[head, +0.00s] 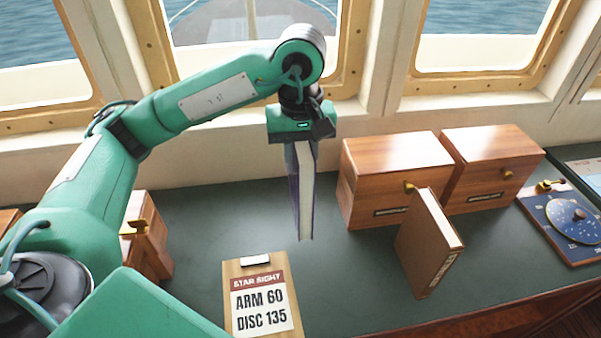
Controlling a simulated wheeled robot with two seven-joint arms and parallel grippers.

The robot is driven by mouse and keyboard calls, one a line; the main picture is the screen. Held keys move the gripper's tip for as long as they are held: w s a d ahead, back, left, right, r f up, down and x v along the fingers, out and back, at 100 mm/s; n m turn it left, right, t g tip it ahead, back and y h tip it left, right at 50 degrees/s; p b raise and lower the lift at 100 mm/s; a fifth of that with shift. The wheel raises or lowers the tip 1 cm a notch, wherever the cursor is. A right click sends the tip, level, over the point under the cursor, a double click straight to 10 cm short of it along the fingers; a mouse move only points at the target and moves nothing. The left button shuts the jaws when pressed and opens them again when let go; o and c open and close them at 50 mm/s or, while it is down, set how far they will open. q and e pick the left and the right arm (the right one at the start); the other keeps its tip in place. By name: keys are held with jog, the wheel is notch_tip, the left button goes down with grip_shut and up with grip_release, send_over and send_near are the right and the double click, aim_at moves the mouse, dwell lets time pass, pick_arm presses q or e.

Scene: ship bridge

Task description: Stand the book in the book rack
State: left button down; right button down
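The book (304,195) hangs upright below my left gripper (302,140), with pale page edges and a dark purple cover. My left gripper is shut on its top end; the fingers are mostly hidden. The book appears to be above the dark green counter, but I cannot tell whether its lower end touches. A slim brown upright thing (422,246) stands on the counter to the right, with a pale strip along its top and lettering near its foot. My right gripper is not in view.
Two wooden boxes (392,168) (488,160) stand at the back right, close behind the brown thing. A clipboard card (262,300) lies at the front. A blue dial panel (568,215) is far right. Another wooden box (150,235) is left. Counter between book and brown thing is clear.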

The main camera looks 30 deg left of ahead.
pick_arm(q)
jog(key=shift+r, duration=3.55)
jog(key=shift+s, duration=0.1)
